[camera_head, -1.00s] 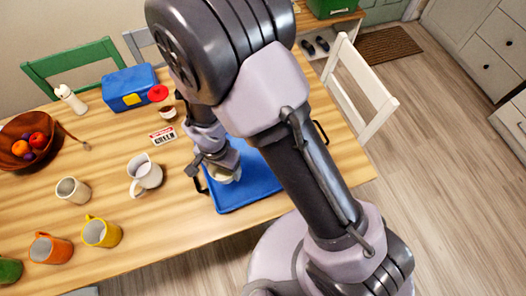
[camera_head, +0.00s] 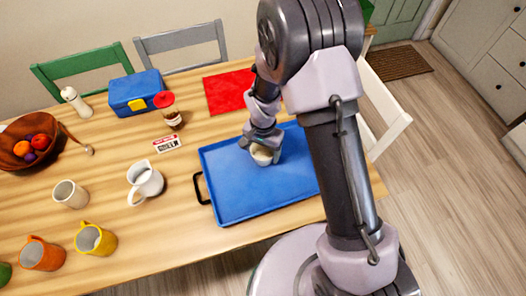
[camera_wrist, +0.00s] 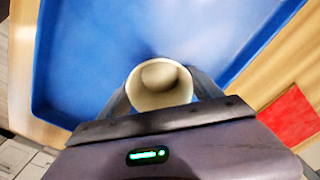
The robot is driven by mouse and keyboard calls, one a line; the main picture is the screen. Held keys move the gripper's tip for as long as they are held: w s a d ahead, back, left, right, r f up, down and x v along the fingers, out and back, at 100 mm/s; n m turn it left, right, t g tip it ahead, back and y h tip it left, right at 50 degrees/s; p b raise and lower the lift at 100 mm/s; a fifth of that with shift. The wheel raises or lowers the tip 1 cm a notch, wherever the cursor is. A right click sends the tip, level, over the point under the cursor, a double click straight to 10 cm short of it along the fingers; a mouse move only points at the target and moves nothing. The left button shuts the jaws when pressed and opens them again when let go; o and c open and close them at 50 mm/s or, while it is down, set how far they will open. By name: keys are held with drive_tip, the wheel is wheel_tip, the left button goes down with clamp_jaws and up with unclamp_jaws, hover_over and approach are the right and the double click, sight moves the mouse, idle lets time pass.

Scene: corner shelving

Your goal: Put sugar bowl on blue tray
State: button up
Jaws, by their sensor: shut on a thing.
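The sugar bowl (camera_head: 261,155) is a small cream-coloured round bowl. In the head view it is at my gripper (camera_head: 264,140), over the upper middle of the blue tray (camera_head: 240,200). In the wrist view the bowl (camera_wrist: 160,84) sits between the fingers of my gripper (camera_wrist: 160,95), with its round opening facing the camera. My gripper is shut on it. The blue tray (camera_wrist: 85,60) fills the background there. I cannot tell whether the bowl's base touches the tray. My arm hides the tray's right end.
A white jug (camera_head: 146,182) stands left of the tray, beyond its black handle (camera_head: 199,188). A red mat (camera_head: 228,90) lies behind the tray. The tray's front is clear.

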drive_tip(key=shift+f, duration=0.1)
drive_tip(key=o, duration=1.6)
drive_tip(key=shift+o, duration=0.2)
wheel_tip(320, 180, up, 12)
drive_tip(key=p, duration=0.4)
wheel_tip(320, 180, up, 13)
drive_tip(key=t, duration=0.2)
hover_over(263, 157)
drive_tip(key=s+d, duration=0.2)
drive_tip(key=d, duration=0.1)
drive_tip(key=s+d+r+t+y, duration=0.1)
drive_tip(key=s+d+r+t, duration=0.1)
drive_tip(key=s+r, duration=0.5)
drive_tip(key=s+d+r+n+t+y, duration=0.1)
drive_tip(key=s+d+r, duration=0.2)
drive_tip(key=s+r, duration=0.3)
drive_tip(key=s, duration=0.2)
drive_tip(key=shift+s+d+r+t, duration=0.25)
drive_tip(key=shift+s+r+t, duration=0.15)
